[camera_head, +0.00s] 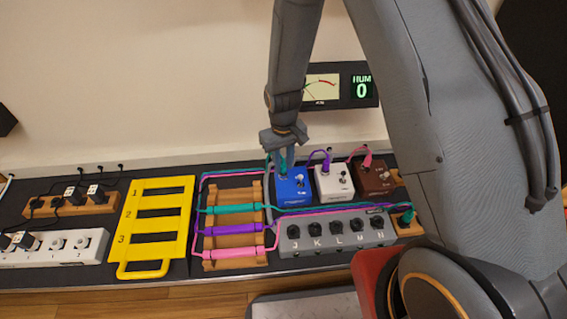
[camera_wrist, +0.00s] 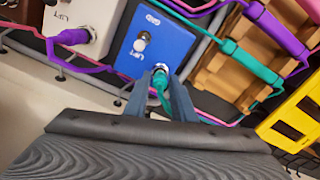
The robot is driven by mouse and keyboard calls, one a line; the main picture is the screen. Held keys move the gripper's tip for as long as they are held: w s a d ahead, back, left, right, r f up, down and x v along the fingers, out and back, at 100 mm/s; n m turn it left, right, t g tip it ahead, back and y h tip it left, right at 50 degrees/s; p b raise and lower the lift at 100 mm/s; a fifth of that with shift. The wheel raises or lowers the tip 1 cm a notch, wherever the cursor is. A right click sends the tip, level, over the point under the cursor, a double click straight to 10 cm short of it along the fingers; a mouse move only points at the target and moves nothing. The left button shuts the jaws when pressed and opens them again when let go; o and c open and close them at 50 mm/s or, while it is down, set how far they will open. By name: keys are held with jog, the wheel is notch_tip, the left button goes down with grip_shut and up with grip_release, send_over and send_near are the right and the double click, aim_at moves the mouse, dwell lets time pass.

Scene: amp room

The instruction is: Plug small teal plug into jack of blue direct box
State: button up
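The small teal plug (camera_wrist: 160,79) is at the jack on the end face of the blue direct box (camera_wrist: 151,42). The fingers of my gripper (camera_wrist: 163,88) close in on the plug from both sides, and its teal cable trails between them. How deep the plug sits in the jack cannot be told. In the head view my gripper (camera_head: 289,154) points down behind the blue direct box (camera_head: 292,187), and a bit of the teal plug (camera_head: 282,163) shows at its left.
A white box (camera_head: 334,182) with a purple plug (camera_head: 326,161) and a brown box (camera_head: 373,178) with a pink plug (camera_head: 366,160) stand close on the right. A wooden cable rack (camera_head: 232,252), grey switch strip (camera_head: 370,237) and yellow rack (camera_head: 154,226) lie in front and left. The wall is behind.

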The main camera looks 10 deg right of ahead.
jog(key=shift+o, duration=1.2)
jog(key=shift+r, duration=0.1)
notch_tip(320, 180, up, 8)
jog(key=p, duration=0.3)
jog(key=shift+f, duration=0.2)
